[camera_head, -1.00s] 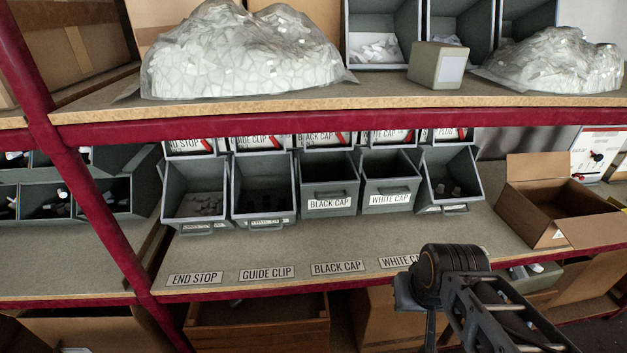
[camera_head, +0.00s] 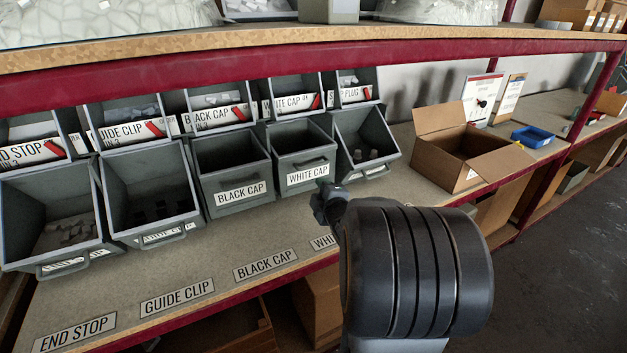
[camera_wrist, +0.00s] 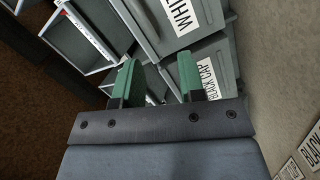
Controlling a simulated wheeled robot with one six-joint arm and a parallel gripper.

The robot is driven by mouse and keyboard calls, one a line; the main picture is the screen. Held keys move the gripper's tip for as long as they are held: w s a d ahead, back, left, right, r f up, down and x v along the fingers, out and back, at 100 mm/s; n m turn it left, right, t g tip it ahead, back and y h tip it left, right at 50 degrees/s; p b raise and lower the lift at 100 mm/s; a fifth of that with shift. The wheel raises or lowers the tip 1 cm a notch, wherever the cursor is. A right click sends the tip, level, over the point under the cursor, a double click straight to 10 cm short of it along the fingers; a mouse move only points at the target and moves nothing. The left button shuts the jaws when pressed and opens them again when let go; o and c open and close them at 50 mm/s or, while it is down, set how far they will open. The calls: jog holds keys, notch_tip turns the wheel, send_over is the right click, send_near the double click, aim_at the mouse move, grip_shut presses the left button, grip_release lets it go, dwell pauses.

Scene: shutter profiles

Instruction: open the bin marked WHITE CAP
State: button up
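The bin marked WHITE CAP (camera_head: 303,158) is a grey bin in the lower front row, with its label facing forward and a handle above the label. It sits upright, not tipped like the bins at the row's ends. In the wrist view its front (camera_wrist: 165,45) shows at the top, with the label turned on its side. My gripper (camera_wrist: 159,78) is open, its two green fingers apart with nothing held between them. The fingers point towards the bin fronts; I cannot tell their distance. In the head view my arm hides most of the shelf's white cap tag.
The upright BLACK CAP bin (camera_head: 232,170) is left of it. A tipped bin with dark pieces (camera_head: 366,140) is right of it. GUIDE CLIP (camera_head: 150,190) and END STOP (camera_head: 52,215) bins are tipped. An open cardboard box (camera_head: 455,150) stands right. A red-edged shelf (camera_head: 300,54) runs above.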

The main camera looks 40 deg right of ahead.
aim_at(313, 166)
jog(key=s+d+f+n+t+y+b, duration=0.1)
jog(key=s+d+f+n+t+b, duration=0.15)
jog(key=n+t, duration=0.2)
jog(key=shift+n+g, duration=0.25)
jog(key=p+x, duration=0.1)
jog(key=x, duration=1.3)
jog(key=shift+s+d+r+p, duration=0.1)
jog(key=shift+s+r+p, duration=0.1)
jog(key=shift+p, duration=0.15)
